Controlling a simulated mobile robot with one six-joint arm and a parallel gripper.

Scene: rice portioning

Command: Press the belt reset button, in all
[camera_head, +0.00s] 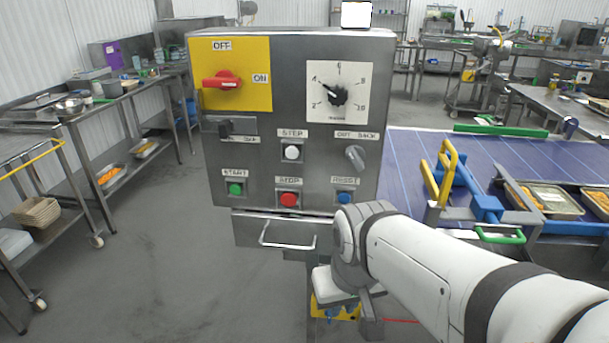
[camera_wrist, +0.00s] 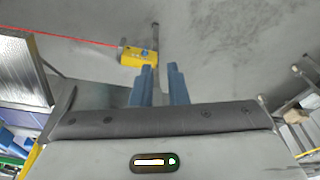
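The control box stands in the middle of the head view. Its blue reset button (camera_head: 345,197) sits in the lower right of the panel under a RESET label. My arm's wrist is close below and to the right of the button in the picture. The button does not show in the wrist view.
A red stop button (camera_head: 289,200), a green start button (camera_head: 235,189) and a white step button (camera_head: 292,152) share the panel. A drawer handle (camera_head: 289,241) juts out below. The blue belt (camera_head: 420,150) lies right. A yellow box (camera_wrist: 138,57) is near the floor.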

